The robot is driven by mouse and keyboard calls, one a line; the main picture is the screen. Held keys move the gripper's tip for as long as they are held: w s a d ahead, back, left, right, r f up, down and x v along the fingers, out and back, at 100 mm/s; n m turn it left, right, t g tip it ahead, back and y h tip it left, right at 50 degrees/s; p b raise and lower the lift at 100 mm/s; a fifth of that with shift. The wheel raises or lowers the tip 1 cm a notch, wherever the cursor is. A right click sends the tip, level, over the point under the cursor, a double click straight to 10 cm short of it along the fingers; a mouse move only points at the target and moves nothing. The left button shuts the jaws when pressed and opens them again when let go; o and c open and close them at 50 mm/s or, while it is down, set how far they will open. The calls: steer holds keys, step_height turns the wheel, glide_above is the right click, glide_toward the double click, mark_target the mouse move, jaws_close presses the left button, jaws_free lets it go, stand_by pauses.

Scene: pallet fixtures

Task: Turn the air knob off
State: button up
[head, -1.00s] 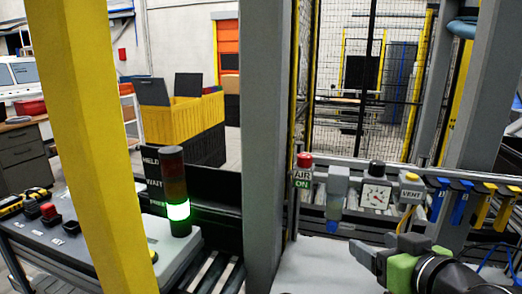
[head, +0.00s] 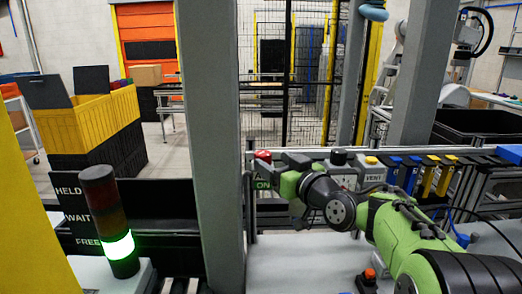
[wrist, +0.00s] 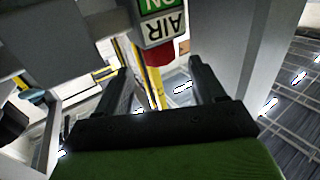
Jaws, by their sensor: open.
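The air knob (head: 262,155) is red and sits atop its post, with the green ON label (head: 262,184) below it, partly hidden by my gripper. In the wrist view the red knob (wrist: 162,54) appears beside the upside-down AIR label (wrist: 163,28), with the ON label (wrist: 160,4) at the top edge. My gripper (wrist: 159,72) is open, its two dark fingers apart. The knob shows in the gap between the fingertips, near their far end; I cannot tell whether either finger touches it. In the head view my gripper (head: 264,173) is at the knob, with my green wrist to the right.
A grey upright post (head: 212,140) stands just left of the knob. The VENT box (head: 374,172) with a yellow button and blue and yellow hooks (head: 425,175) are to the right, behind my arm. A lit signal tower (head: 112,225) stands at the lower left.

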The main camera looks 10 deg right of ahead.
mark_target(267, 157)
steer(key=p+x, duration=0.1)
steer(key=x, duration=0.5)
steer(key=shift+s, duration=0.1)
steer(key=c, duration=1)
